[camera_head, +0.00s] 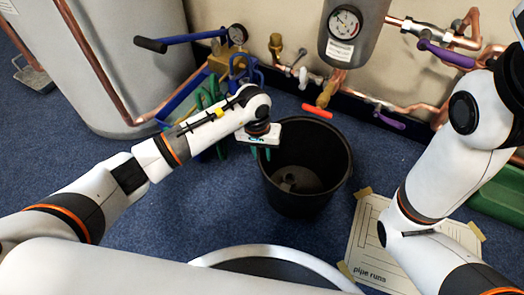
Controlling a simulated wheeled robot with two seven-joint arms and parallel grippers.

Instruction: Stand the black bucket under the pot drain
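The black bucket (307,177) stands upright on the blue carpet, in front of the pot. Something small and dark shows on its inside bottom. The pot is a grey vessel (368,42) with a round dial, fixed at the wall. Below it is its brass drain valve (326,94) with a red handle (317,111), just beyond the bucket's far rim in the picture. My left gripper (261,153) is at the bucket's left rim, its green fingertips a little apart. I cannot tell whether they grip the rim. My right arm comes in at the right; its gripper is out of view.
Copper pipes with a purple lever (446,54) run along the wall. A blue hand pump (236,65) and a blue crate (186,100) stand behind my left arm. A taped "pipe runs" sheet (366,243) lies right of the bucket. A large grey tank (120,60) stands at the left.

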